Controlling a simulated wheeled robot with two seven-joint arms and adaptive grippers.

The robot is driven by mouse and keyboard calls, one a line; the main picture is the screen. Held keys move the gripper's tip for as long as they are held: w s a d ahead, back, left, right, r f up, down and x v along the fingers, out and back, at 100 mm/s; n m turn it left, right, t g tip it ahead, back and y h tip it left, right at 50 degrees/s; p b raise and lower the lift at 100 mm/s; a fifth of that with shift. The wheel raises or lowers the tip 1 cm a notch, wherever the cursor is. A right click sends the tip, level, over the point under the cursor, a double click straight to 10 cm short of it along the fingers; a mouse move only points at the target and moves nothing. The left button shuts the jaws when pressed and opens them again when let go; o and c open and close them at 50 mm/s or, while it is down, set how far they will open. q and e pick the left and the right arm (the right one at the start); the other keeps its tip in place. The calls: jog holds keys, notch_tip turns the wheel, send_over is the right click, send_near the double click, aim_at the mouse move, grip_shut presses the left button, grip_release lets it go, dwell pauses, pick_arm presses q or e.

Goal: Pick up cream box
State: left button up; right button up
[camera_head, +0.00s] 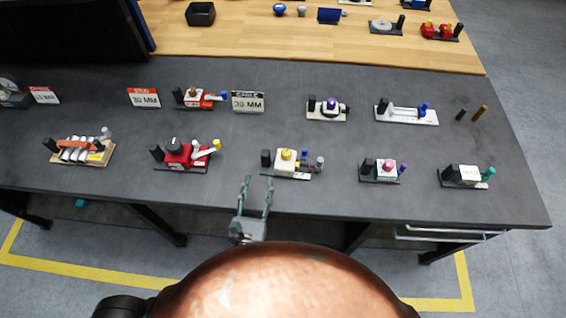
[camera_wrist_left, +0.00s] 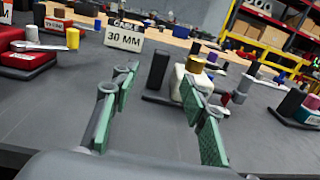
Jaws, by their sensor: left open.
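A cream box (camera_head: 285,162) with a yellow knob on top stands on a small base, with a black post at its left and a grey-purple post at its right. It is near the front middle of the dark table. In the left wrist view the cream box (camera_wrist_left: 179,84) is partly hidden behind the right finger. My left gripper (camera_head: 258,183) is open and empty at the table's front edge, in front of the box and a little to its left. The fingers do not appear to touch the box. My right gripper is not in view.
A red device (camera_head: 181,155) stands left of the cream box and a device with a pink knob (camera_head: 386,169) stands right. A "30 MM" sign (camera_head: 248,101) stands behind. Bare dark tabletop (camera_head: 235,140) lies between the sign and the gripper.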

aim_at(264, 157)
pick_arm(q)
jog(key=w, duration=0.6)
jog(key=shift+d, duration=0.2)
jog(key=shift+w+d+r, duration=0.1)
jog(key=shift+w+r, duration=0.05)
jog(key=shift+w, duration=0.75)
jog(key=shift+w+d+r, duration=0.1)
jog(key=shift+w+r, duration=0.1)
jog(key=shift+w, duration=0.65)
jog(key=shift+w+d+r, duration=0.1)
jog(key=shift+w+r, duration=0.05)
jog(key=shift+w, duration=0.75)
jog(key=shift+c, duration=0.3)
grip_shut()
